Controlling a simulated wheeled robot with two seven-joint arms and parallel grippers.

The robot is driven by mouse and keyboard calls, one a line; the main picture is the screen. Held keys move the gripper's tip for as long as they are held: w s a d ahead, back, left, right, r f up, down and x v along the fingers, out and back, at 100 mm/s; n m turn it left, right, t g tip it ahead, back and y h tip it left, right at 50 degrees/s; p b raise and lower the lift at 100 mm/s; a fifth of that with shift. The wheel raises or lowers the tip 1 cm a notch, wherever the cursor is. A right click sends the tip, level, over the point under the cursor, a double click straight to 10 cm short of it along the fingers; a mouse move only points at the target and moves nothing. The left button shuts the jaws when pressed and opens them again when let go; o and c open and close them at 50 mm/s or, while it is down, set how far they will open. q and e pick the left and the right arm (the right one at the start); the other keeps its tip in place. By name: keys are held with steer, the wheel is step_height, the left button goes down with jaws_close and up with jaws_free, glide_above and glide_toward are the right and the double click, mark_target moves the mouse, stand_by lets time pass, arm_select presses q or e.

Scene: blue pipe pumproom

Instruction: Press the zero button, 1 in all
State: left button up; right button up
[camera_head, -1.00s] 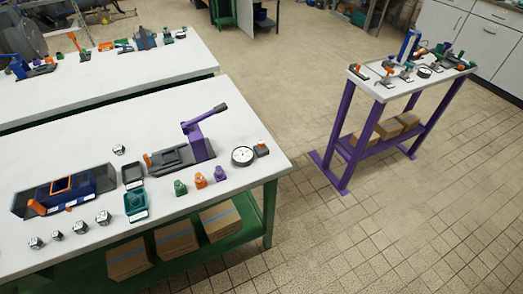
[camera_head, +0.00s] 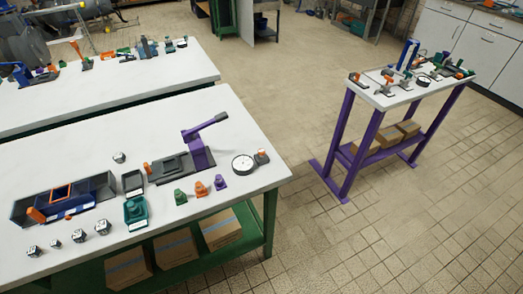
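No button is labelled legibly as zero. A round white dial gauge (camera_head: 242,165) lies near the right end of the near table. Beside it, on its right, is a small dark block with an orange top (camera_head: 262,154), which could be a button; it is too small to tell. Neither of my grippers is in view.
The near white table (camera_head: 75,162) also holds a purple lever press (camera_head: 198,150), a blue fixture (camera_head: 70,195), a teal tray (camera_head: 136,213) and several small nuts and cones. A purple-legged stand (camera_head: 346,150) is at right. Tiled floor (camera_head: 270,95) between them is clear.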

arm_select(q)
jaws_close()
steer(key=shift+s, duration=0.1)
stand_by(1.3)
